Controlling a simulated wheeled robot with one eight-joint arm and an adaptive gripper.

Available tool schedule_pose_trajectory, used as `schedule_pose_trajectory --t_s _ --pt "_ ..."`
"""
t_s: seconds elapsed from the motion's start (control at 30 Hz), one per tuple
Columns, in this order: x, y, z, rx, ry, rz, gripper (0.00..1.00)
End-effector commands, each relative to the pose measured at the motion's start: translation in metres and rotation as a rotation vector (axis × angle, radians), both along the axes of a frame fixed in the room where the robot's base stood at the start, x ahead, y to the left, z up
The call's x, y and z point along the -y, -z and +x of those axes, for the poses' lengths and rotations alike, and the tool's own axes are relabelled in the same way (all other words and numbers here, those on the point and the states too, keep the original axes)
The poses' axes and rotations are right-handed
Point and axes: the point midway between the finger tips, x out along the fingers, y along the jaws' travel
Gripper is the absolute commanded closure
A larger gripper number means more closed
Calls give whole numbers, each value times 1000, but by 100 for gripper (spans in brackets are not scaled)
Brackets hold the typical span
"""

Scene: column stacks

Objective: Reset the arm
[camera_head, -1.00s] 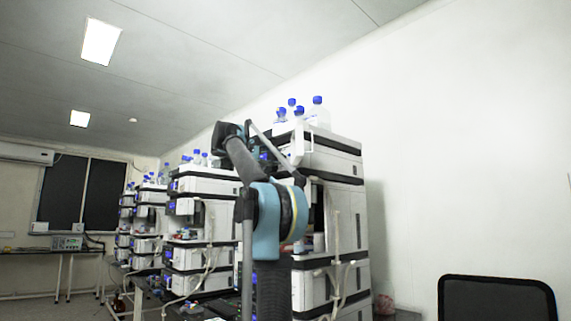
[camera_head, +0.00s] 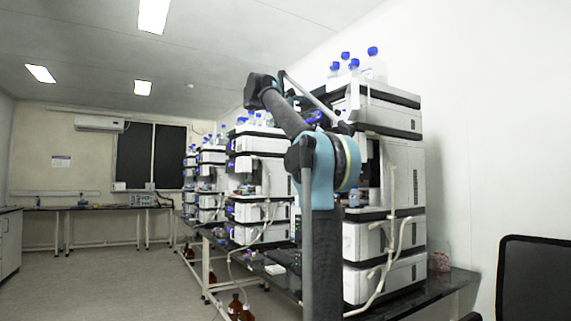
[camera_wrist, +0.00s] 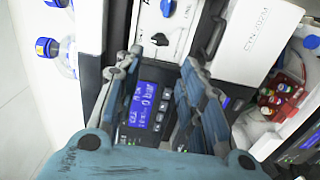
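My arm, blue and dark grey, rises in front of the nearest stack of white column instruments (camera_head: 405,160) in the head view and bends over toward it. My gripper is not clear in the head view, where it blends with the stack. In the wrist view my gripper (camera_wrist: 160,75) has its two dark fingers apart, with nothing held between them. Behind the gap is a dark instrument panel with a lit blue display (camera_wrist: 146,106). I cannot tell how far the fingertips are from that panel.
Blue-capped bottles (camera_head: 373,66) stand on top of the near stack. More stacks (camera_head: 258,175) line the bench to the left. Brown bottles (camera_head: 235,306) stand on the floor below. A black chair (camera_head: 530,280) is at right. The floor at left (camera_head: 110,285) is open.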

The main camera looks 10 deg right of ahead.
Motion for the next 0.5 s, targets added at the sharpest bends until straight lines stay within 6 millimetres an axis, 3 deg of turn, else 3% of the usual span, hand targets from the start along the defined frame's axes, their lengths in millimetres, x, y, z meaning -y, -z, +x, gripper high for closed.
schedule_pose_trajectory --t_s 0.17,0.27,0.37,0.5 --pt "1 3 -1 -1 0 6 63" --pt "4 19 -6 -10 4 40 63" --pt "11 54 -19 -26 12 112 63" --pt "19 126 -45 -57 25 255 63"
